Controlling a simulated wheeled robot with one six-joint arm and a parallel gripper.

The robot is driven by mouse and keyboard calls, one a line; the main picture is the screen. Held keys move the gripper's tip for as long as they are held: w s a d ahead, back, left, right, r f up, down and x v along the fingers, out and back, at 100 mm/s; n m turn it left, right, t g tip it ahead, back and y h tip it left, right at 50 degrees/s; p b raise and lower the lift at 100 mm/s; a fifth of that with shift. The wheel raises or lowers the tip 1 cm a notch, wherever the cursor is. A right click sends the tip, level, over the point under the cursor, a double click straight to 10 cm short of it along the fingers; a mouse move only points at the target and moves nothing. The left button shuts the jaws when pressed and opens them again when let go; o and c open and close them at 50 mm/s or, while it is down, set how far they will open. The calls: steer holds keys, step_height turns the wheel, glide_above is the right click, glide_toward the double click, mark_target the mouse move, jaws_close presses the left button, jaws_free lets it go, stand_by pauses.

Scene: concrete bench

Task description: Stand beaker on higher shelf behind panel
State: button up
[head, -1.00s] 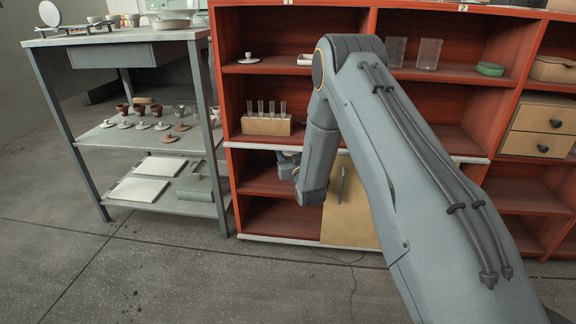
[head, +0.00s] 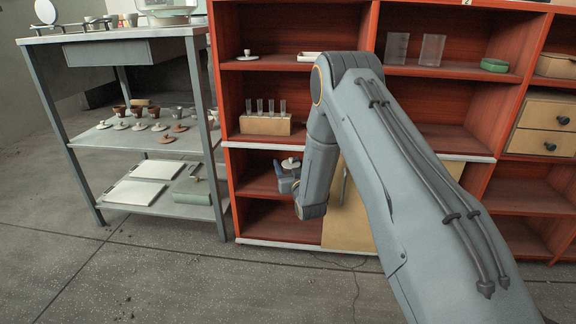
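Two clear beakers, a left one (head: 397,47) and a right one (head: 432,49), stand upright on the cabinet's upper right shelf. I cannot tell which beaker the task means. A tan panel (head: 345,222) with an upright handle covers part of the low cabinet section. Left of it the section is open, with a higher shelf (head: 255,190) and a lower floor. My gripper (head: 286,178) is at this opening, level with the higher shelf, left of the panel. My wrist hides part of it, so its fingers and any hold are unclear. A pale knobbed lid-like thing (head: 291,163) shows just above it.
A wooden rack of tubes (head: 265,124) stands on the shelf above the opening. A grey metal table (head: 140,204) with cups, lids and flat white boards stands at the left. My arm hides the cabinet's middle. The floor in front is clear.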

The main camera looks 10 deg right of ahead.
steer(key=shift+o, duration=0.4)
steer(key=shift+s+r, duration=0.1)
steer(key=shift+r, duration=0.1)
steer(key=s+p, duration=0.2)
steer(key=s, duration=0.2)
steer(key=s+p, duration=0.2)
steer(key=s, duration=0.2)
steer(key=s+d+p, duration=0.1)
steer(key=s+p, duration=0.1)
steer(key=s, duration=0.2)
steer(key=shift+w, duration=0.1)
